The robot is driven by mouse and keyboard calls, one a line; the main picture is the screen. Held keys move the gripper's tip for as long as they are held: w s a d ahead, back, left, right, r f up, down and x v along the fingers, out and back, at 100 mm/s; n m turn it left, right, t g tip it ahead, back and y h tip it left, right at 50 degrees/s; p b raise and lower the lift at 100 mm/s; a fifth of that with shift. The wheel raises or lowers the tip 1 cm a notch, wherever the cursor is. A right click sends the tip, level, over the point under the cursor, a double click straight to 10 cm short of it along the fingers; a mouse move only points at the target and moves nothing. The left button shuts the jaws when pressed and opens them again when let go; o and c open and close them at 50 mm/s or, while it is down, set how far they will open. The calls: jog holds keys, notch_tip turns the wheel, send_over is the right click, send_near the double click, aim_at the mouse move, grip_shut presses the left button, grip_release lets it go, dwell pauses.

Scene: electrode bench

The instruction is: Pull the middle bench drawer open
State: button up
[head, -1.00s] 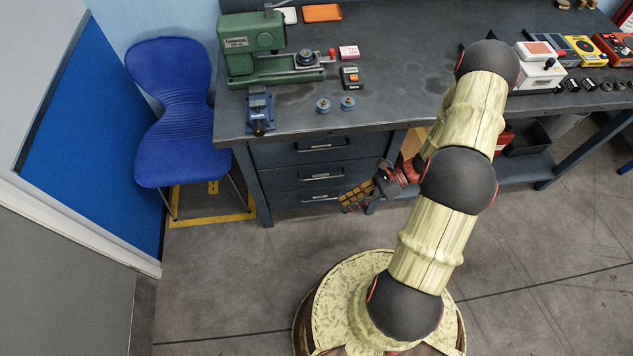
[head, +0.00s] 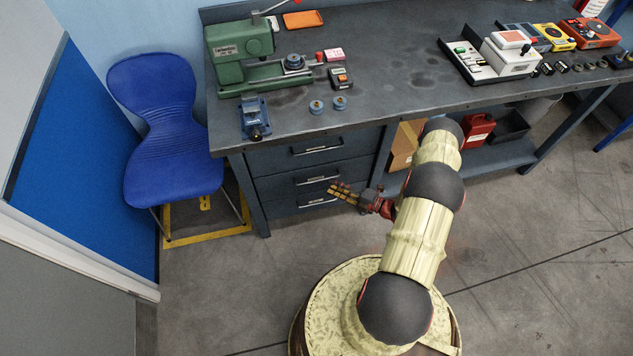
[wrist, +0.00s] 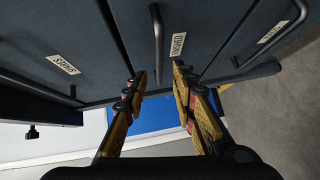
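The dark blue-grey middle drawer (head: 275,187) sits shut between the top and bottom drawers, with its metal bar handle (head: 318,180) facing the floor side. My gripper (head: 333,188) is just right of that handle in the head view. In the wrist view, my gripper (wrist: 159,76) is open. Its two yellow-padded fingers lie on either side of the near end of the middle bar handle (wrist: 157,45). I cannot tell whether they touch the handle or how deep they reach. A white label (wrist: 178,45) is beside the handle.
The top drawer (head: 275,160) and bottom drawer (head: 280,209) are also shut, each with a bar handle. A blue chair (head: 160,130) stands left of the bench. The bench top (head: 400,75) holds a green machine (head: 240,50) and instruments. Floor in front is open.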

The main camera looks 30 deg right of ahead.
aim_at(319, 180)
jog(key=shift+m, duration=0.3)
jog(key=b+x, duration=0.2)
jog(key=x, duration=0.5)
jog(key=shift+w+a, duration=0.25)
jog(key=shift+w, duration=0.05)
jog(key=shift+c, duration=0.8)
grip_shut()
